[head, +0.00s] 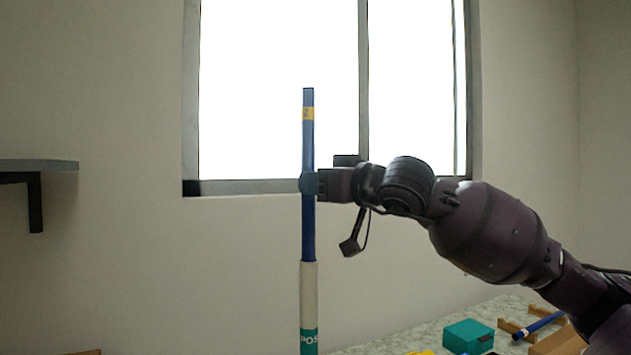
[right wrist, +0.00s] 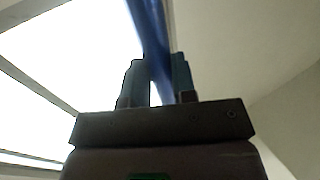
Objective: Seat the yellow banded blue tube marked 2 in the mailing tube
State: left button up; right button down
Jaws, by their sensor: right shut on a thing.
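The blue tube (head: 308,232) with a yellow band (head: 308,113) near its top stands upright in the head view. The mark on the band is too small to read surely. My right gripper (head: 309,183) is shut on the tube around its middle. The pale mailing tube (head: 309,290), with a green label, stands upright directly below. The blue tube's lower end meets its mouth; whether it is inside or just in front, I cannot tell. In the right wrist view the blue tube (right wrist: 150,30) runs up between the fingers (right wrist: 160,82). My left gripper is out of view.
On the speckled table (head: 395,345) at the lower right are a teal box (head: 468,336), another blue rod (head: 540,323) on a wooden rack (head: 513,328), and something yellow at the bottom edge. A wall shelf (head: 40,165) is at the left. A window is behind.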

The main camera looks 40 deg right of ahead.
jog(key=b, duration=0.2)
send_over(314, 252)
jog(key=shift+s+f, duration=0.15)
jog(key=shift+f, duration=1.35)
jog(key=shift+s+f, duration=0.1)
jog(key=shift+f, duration=1.35)
jog(key=shift+f+b, duration=0.85)
jog(key=shift+f, duration=2.4)
jog(key=c, duration=0.8)
grip_release()
jog(key=shift+c, duration=0.2)
jog(key=shift+s, duration=0.1)
jog(key=shift+s+d, duration=0.15)
jog(key=shift+s, duration=0.35)
jog(key=p+v, duration=0.3)
jog(key=v, duration=0.6)
jog(key=shift+s, duration=0.3)
